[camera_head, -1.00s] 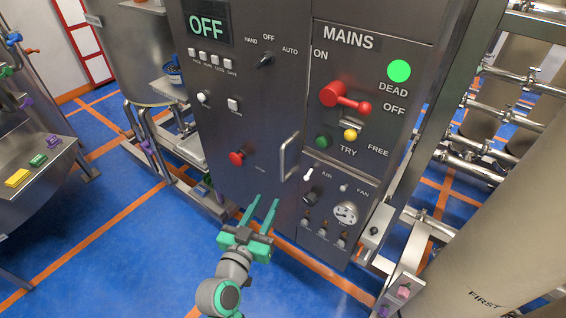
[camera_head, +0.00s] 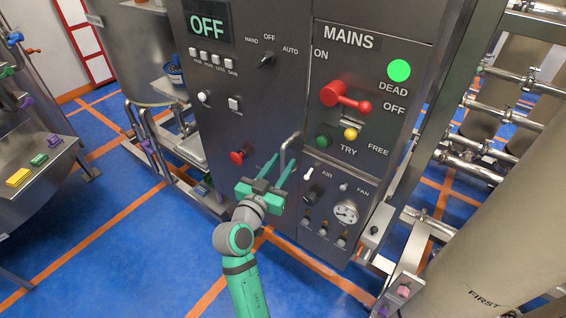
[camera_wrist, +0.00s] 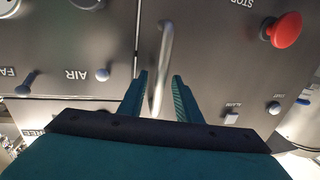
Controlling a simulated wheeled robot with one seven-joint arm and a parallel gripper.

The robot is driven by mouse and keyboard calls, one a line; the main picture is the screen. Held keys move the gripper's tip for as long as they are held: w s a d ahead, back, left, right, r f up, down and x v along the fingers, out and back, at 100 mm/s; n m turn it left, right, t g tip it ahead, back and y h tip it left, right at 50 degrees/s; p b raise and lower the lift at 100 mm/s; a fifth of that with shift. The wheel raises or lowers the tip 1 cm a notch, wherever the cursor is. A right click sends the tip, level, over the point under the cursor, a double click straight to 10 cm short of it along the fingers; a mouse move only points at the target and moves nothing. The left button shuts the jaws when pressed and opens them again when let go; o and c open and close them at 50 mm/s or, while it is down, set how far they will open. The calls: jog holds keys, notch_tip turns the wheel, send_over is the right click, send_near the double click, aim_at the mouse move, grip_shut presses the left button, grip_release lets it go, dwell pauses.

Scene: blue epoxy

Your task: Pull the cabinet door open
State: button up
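The grey metal cabinet door (camera_head: 222,120) is shut, flush with the panel beside it. Its bar handle (camera_head: 285,150) stands at the door's right edge, below the middle. My gripper (camera_head: 272,168) is open, its two green fingers pointing at the cabinet near the handle. In the wrist view the handle (camera_wrist: 162,65) runs between the two open fingers (camera_wrist: 160,88), closer to the left one. I cannot tell whether either finger touches it. The fingers hide the handle's lower part in the head view.
A red button (camera_head: 238,157) sticks out left of the handle; it also shows in the wrist view (camera_wrist: 287,30). The mains panel with a red lever (camera_head: 345,98) and an air panel with a gauge (camera_head: 345,213) are to the right. Blue floor (camera_head: 120,250) in front is open.

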jog(key=shift+w+d, duration=0.25)
jog(key=shift+w, duration=0.3)
grip_shut()
